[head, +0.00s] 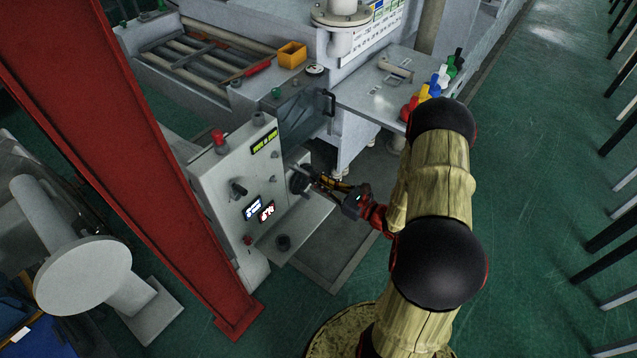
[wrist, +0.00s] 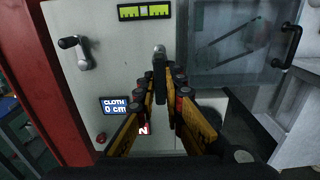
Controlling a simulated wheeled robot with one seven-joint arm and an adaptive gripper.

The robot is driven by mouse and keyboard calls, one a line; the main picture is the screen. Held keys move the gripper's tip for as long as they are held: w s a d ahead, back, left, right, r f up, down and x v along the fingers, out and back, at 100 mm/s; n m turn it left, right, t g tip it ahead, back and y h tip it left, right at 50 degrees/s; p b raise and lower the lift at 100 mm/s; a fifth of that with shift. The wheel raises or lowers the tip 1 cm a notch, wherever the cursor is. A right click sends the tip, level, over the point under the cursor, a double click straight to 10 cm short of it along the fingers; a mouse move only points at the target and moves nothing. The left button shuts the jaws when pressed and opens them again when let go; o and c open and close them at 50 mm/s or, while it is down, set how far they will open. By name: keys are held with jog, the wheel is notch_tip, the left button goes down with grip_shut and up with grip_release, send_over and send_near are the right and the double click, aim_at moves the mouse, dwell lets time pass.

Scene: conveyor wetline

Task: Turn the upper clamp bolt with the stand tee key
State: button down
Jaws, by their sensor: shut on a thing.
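My gripper (head: 322,184) is at the front of the grey control cabinet, on its right side. In the wrist view my gripper (wrist: 166,80) has its yellow fingers closed around a dark grey bar, taken as the tee key (wrist: 160,62). The bar stands up between the fingertips, with its rounded end against the pale panel behind. In the head view a dark round part (head: 300,179) sits just beyond the fingertips on the cabinet. The upper clamp bolt cannot be made out. The key's far end is hidden.
A clear door with a black handle (head: 329,102) is close on the right. A red column (head: 130,150) stands left.

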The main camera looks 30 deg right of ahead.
aim_at(298, 169)
jog(key=shift+s, duration=0.1)
jog(key=shift+x, duration=2.7)
jog(key=shift+b+x, duration=0.3)
jog(key=shift+x, duration=0.8)
jog(key=shift+m, duration=0.3)
jog(key=m+p, duration=0.3)
jog(key=m, duration=0.1)
jog(key=shift+p, duration=0.3)
jog(key=m+p, duration=0.3)
jog(key=m, duration=0.2)
jog(key=m+p, duration=0.2)
jog(key=m, duration=0.3)
jog(key=shift+f, duration=0.1)
